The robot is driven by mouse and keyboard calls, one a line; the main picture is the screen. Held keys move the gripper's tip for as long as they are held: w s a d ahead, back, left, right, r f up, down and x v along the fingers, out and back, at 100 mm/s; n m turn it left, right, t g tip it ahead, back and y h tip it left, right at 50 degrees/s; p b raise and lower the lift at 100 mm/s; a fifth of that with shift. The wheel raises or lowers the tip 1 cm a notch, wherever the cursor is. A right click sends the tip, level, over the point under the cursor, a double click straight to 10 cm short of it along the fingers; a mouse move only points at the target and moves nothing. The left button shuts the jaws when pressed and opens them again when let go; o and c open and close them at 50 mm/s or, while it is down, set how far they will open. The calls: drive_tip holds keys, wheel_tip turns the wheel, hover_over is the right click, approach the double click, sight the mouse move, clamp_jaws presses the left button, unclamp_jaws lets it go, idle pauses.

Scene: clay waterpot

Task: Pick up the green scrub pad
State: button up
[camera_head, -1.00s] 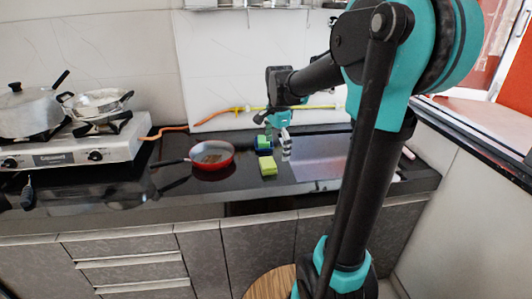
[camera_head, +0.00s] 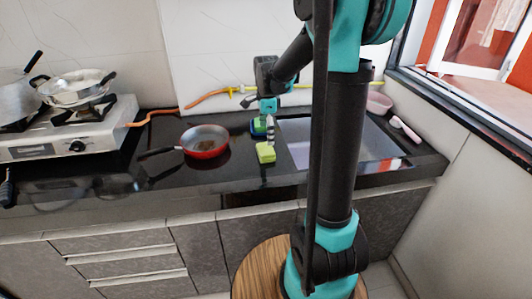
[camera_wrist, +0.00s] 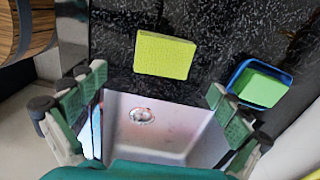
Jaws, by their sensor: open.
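A green pad (camera_wrist: 262,88) lies in a blue holder (camera_wrist: 284,76) at the right of the wrist view; the holder and pad also show small beside my gripper in the head view (camera_head: 258,126). A yellow-green block like a sponge (camera_wrist: 163,54) lies on the dark counter, nearer the counter's front edge in the head view (camera_head: 265,152). My gripper (camera_wrist: 157,84) is open and empty, its fingers spread wide over the counter and sink edge. The green pad is outside the fingers, beyond the right one in the wrist view.
A sink (camera_head: 345,150) is sunk into the counter to the right of the pads. A red pan (camera_head: 205,142) stands to the left, and a stove (camera_head: 70,130) with pots is farther left.

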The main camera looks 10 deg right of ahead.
sight(266, 149)
drive_tip(key=shift+w+f, duration=0.2)
drive_tip(key=shift+f, duration=3.65)
drive_tip(key=c, duration=1)
